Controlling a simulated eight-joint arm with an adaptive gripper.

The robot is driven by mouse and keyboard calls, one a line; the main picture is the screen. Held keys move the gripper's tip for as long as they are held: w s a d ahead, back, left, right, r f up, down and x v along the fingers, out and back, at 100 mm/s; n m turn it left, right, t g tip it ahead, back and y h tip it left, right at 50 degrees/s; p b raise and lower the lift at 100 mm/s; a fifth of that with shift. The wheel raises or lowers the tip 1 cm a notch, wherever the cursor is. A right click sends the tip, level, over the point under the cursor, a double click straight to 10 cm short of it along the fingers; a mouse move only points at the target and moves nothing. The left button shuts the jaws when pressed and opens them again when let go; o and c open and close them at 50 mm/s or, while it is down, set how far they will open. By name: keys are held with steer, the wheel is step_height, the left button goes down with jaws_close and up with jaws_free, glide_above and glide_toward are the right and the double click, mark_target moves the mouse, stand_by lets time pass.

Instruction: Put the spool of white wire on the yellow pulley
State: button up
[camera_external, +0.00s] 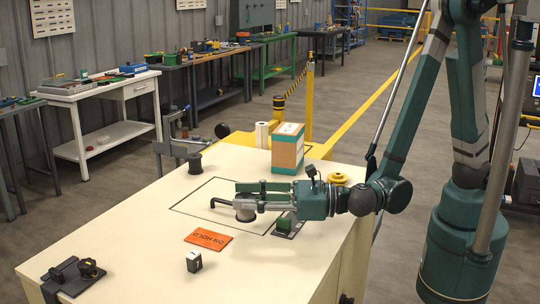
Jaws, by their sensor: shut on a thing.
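My gripper (235,205) reaches left, low over the middle of the pale table. The yellow pulley (338,178) lies flat near the table's right edge, behind and to the right of my gripper. Its top looks free.
A dark spool (195,162) stands at left. The left front is mostly clear.

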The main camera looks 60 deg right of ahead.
mark_target(247, 212)
steer(key=shift+f, duration=0.1)
steer(key=shift+f+b, duration=0.65)
steer(key=shift+f, duration=1.35)
steer(key=shift+f, duration=0.2)
steer(key=o, duration=1)
steer(key=shift+s+r, duration=0.1)
steer(key=shift+r, duration=0.15)
steer(key=shift+p+v, duration=0.55)
steer(key=shift+v, duration=3.1)
steer(key=shift+d, duration=0.1)
